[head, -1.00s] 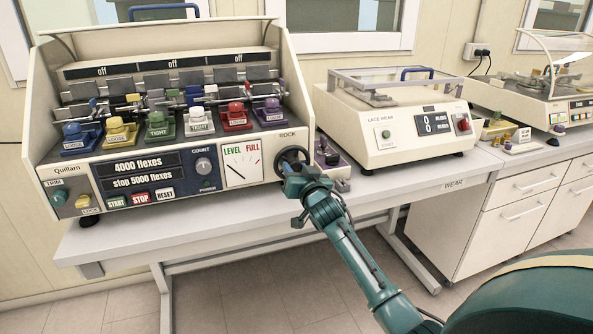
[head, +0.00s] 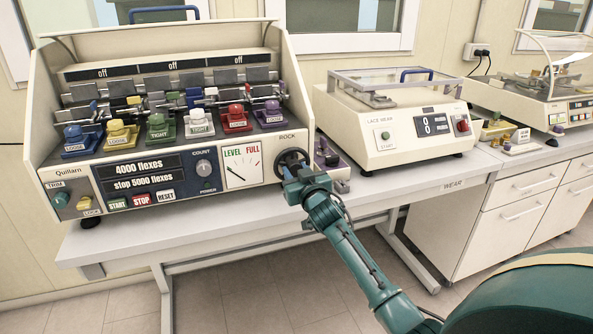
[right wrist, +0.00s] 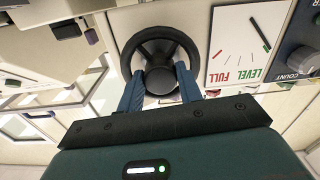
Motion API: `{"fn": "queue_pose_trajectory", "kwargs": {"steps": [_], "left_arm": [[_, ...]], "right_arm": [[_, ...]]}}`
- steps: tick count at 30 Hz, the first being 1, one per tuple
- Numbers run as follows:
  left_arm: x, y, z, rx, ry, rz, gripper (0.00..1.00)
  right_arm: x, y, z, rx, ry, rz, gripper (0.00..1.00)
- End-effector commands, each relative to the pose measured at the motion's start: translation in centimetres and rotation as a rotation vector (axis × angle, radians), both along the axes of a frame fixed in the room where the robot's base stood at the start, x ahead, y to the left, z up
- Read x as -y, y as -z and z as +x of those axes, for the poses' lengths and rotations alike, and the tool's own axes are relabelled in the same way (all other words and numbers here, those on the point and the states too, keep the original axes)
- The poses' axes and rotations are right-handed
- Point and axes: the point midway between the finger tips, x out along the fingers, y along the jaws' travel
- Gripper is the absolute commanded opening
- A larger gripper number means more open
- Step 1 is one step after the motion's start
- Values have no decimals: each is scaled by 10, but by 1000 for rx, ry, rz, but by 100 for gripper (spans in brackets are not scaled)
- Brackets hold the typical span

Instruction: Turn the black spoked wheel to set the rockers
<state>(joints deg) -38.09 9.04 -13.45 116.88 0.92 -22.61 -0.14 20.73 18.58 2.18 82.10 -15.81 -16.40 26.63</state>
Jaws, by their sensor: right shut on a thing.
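The black spoked wheel (head: 292,157) is on the front panel of the cream Quillam machine (head: 165,120), at its right end under the word ROCK. In the right wrist view the wheel (right wrist: 160,33) shows close up with its round hub. My right gripper (head: 293,176) is at the wheel, its two blue fingers (right wrist: 158,88) shut on it, one each side of the hub. The rockers (head: 170,100) stand in a row behind coloured clamps marked LOOSE or TIGHT. A LEVEL/FULL dial (head: 241,167) is left of the wheel. My left gripper is out of view.
A purple-edged tray (head: 333,165) sits close to the right of the wheel. The lace wear machine (head: 392,125) stands farther right. The panel has START, STOP and RESET buttons (head: 141,199) and a COUNT knob (head: 204,168). The bench front (head: 230,215) is clear.

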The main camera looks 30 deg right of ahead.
Motion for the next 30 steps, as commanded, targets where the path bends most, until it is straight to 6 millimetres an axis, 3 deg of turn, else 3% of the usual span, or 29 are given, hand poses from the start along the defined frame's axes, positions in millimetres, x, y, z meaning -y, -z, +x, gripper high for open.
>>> {"fn": "queue_pose_trajectory", "kwargs": {"steps": [15,30], "left_arm": [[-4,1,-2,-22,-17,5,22],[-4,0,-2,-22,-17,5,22]], "right_arm": [[1,-1,0,-93,0,-397,13],[1,-1,0,-122,-1,-522,13]]}}
